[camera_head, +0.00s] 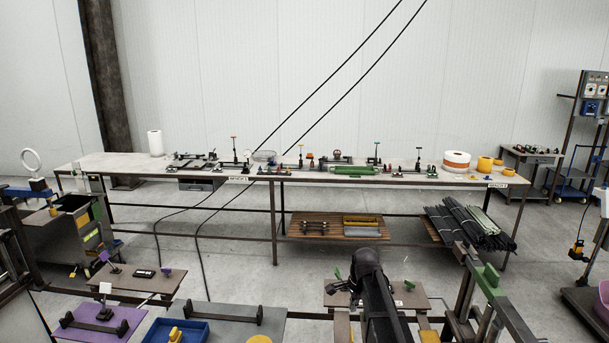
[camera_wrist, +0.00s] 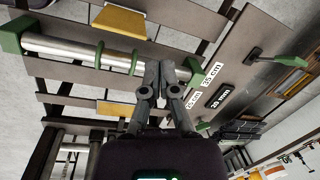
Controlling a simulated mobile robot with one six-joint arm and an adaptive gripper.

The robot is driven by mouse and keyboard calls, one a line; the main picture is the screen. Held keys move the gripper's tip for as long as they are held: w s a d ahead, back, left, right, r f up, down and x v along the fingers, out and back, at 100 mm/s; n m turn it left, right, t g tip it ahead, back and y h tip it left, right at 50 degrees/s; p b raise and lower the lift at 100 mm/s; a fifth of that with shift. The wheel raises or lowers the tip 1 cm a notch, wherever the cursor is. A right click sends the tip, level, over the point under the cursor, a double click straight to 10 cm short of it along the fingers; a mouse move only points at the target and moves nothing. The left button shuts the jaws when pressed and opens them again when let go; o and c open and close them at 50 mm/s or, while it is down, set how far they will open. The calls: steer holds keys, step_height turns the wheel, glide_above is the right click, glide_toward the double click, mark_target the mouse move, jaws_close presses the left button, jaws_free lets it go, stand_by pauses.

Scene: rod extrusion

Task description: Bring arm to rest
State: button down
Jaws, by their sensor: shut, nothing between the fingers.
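My gripper (camera_wrist: 160,72) is in the middle of the wrist view. Its two dark fingers are together at the tips and hold nothing. Behind the fingertips is a metal rod (camera_wrist: 65,49) with green rings and green end pieces, on a grey frame; I cannot tell how far apart they are. In the head view my dark arm (camera_head: 375,295) rises at the bottom, right of centre. The fingers cannot be made out there.
Green-handled clamp (camera_wrist: 280,57) and length labels (camera_wrist: 212,74) lie beside the rod. A long workbench (camera_head: 110,163) with small tools stands at the back, black rods (camera_head: 465,222) below. Low tables, including one with a purple mat (camera_head: 85,333), are nearby. Grey floor (camera_head: 235,265) lies between.

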steer(key=s+d+f+n+b, duration=0.1)
steer(key=s+f+n+b, duration=0.3)
steer(key=s+n, duration=0.3)
steer(key=s+d+f+n+g+h+b, duration=0.1)
steer(key=s+f+n+b, duration=0.3)
steer(key=s, duration=1.1)
steer(key=f+n, duration=0.1)
steer(key=n, duration=0.2)
steer(key=shift+s, duration=0.25)
